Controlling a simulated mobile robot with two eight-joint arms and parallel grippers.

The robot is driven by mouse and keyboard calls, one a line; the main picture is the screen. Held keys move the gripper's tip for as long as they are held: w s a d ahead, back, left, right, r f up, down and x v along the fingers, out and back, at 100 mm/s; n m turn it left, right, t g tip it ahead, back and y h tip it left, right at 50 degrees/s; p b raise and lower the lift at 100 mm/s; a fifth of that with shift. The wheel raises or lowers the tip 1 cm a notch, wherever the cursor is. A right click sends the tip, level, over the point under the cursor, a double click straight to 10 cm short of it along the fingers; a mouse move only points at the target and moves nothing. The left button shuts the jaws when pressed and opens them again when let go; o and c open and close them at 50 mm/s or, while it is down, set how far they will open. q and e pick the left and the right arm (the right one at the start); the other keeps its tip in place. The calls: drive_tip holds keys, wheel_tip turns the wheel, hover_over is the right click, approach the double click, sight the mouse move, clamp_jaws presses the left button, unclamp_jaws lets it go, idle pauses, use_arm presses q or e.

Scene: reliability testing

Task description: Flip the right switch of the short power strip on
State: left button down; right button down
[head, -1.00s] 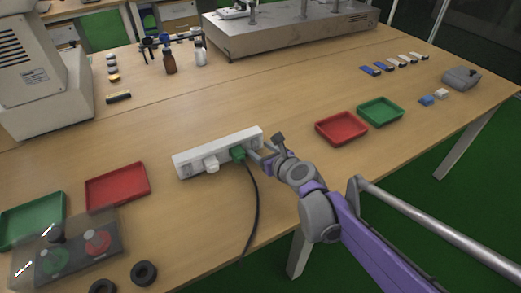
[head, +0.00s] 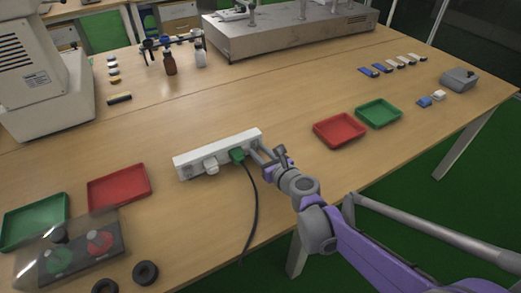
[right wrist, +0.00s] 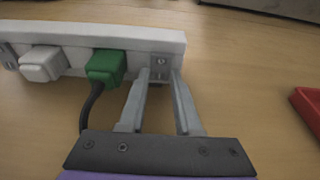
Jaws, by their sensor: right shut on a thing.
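The short white power strip (head: 215,148) lies on the table; its right end also shows in the right wrist view (right wrist: 120,37). A white plug (head: 211,165) and a green plug (head: 238,155) with a dark cable sit in its front face. A small grey switch (right wrist: 160,67) is at the right end, beside the green plug. My right gripper (right wrist: 163,75) has its fingertips on either side of this switch, shut on it with a narrow gap between the fingers. The switch's position is too small to tell. My left gripper is out of view.
A red tray (head: 339,130) and a green tray (head: 379,113) stand right of the strip. Another red tray (head: 119,186) and a box with red and green buttons (head: 72,250) are at the left. The dark cable (head: 254,205) hangs toward the front edge.

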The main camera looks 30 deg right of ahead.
drive_tip(key=shift+f+t, duration=0.15)
drive_tip(key=shift+t, duration=0.45)
drive_tip(key=c, duration=0.6)
unclamp_jaws()
drive_tip(key=shift+s+p, duration=0.1)
drive_tip(key=shift+p, duration=0.2)
drive_tip(key=s, duration=0.3)
drive_tip(key=s+r+p, duration=0.1)
drive_tip(key=s, duration=0.6)
drive_tip(key=shift+s+d+r+p, duration=0.2)
drive_tip(key=shift+d+p, duration=0.1)
drive_tip(key=shift+p, duration=0.1)
drive_tip(key=shift+f, duration=0.1)
